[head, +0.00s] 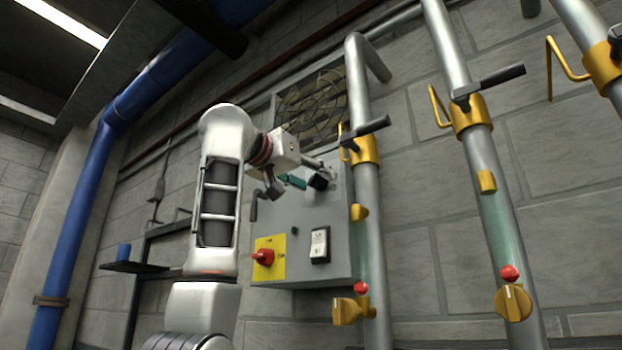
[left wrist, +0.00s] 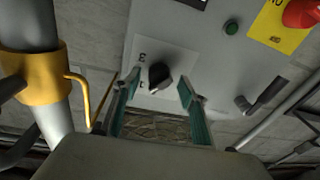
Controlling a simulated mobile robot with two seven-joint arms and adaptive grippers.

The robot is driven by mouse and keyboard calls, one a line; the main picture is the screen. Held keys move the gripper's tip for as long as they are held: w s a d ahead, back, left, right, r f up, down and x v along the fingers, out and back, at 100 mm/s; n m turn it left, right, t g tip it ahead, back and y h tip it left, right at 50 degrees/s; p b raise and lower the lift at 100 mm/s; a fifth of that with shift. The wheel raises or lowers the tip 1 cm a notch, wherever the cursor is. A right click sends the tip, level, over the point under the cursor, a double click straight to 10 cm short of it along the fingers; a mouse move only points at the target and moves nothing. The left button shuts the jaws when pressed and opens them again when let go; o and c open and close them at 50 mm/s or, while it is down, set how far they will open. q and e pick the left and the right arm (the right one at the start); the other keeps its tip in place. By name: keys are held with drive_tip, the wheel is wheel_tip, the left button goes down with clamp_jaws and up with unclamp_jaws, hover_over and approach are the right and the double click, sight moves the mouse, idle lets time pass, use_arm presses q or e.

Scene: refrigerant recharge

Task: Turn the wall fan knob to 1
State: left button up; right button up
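The wall fan knob (left wrist: 160,76) is small and black, on a pale dial plate (left wrist: 172,57) with the figures 3 and 1 visible. The plate is on a grey control box (head: 325,215), and the box looks upside down in the left wrist view. My left gripper (left wrist: 158,97) is open, with one teal finger on each side of the knob and a gap to each. In the head view my left gripper (head: 303,182) is at the upper part of the box. Which number the knob points to is hard to tell. My right gripper is not in view.
The box also carries a red rotary switch (head: 264,256) on a yellow plate, a white rocker switch (head: 320,245) and a black lever (left wrist: 262,97). A grey pipe (head: 369,230) with yellow fittings stands close to its right. A fan grille (head: 312,103) is above.

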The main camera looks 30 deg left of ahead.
use_arm(q)
drive_tip(key=s, duration=1.2)
drive_tip(key=shift+f, duration=0.45)
